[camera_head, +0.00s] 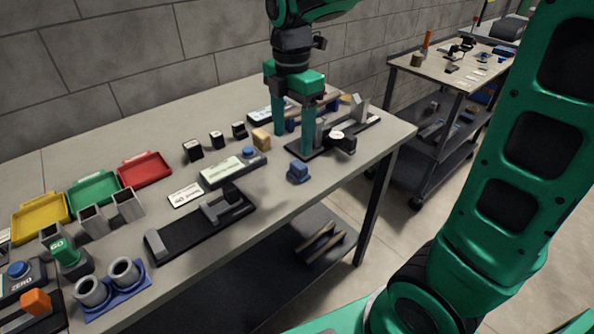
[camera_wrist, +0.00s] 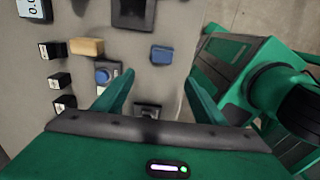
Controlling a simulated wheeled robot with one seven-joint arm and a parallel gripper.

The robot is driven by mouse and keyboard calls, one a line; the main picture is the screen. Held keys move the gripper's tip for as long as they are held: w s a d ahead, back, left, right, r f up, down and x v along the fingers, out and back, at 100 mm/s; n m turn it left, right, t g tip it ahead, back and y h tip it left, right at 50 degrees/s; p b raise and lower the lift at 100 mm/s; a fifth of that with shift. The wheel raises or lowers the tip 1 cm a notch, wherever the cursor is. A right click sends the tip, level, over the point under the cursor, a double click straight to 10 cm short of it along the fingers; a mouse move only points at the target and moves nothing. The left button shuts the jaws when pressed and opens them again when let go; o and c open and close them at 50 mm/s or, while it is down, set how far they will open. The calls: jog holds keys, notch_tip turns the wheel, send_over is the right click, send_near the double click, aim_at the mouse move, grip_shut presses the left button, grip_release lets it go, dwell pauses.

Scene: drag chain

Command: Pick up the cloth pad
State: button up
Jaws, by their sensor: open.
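A small blue block-like piece (camera_head: 298,172), which looks most like the cloth pad, lies on the table near its front edge. Its material is too small to tell. In the wrist view the blue piece (camera_wrist: 162,54) shows just beyond the fingertips, between their lines. My gripper (camera_head: 294,141) points down over the right part of the table, its green fingers apart with nothing between them. In the wrist view my gripper (camera_wrist: 156,77) is also open and empty. The blue piece is apart from both fingers.
A tan block (camera_head: 261,139) and several small black-and-white blocks (camera_head: 217,140) lie left of my gripper. A dark fixture (camera_head: 338,140) stands close by on the right. A box with a blue button (camera_head: 233,168) and a black rail fixture (camera_head: 202,226) lie left of the blue piece.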

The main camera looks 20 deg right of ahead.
send_over(295, 166)
jog(key=f, duration=0.5)
jog(key=shift+s+a, duration=0.1)
jog(key=shift+a, duration=0.2)
jog(key=shift+d+f, duration=0.2)
jog(key=shift+f, duration=1.2)
jog(key=shift+d+f, duration=0.15)
jog(key=shift+f, duration=1.2)
jog(key=c, duration=1.2)
jog(key=shift+r, duration=0.1)
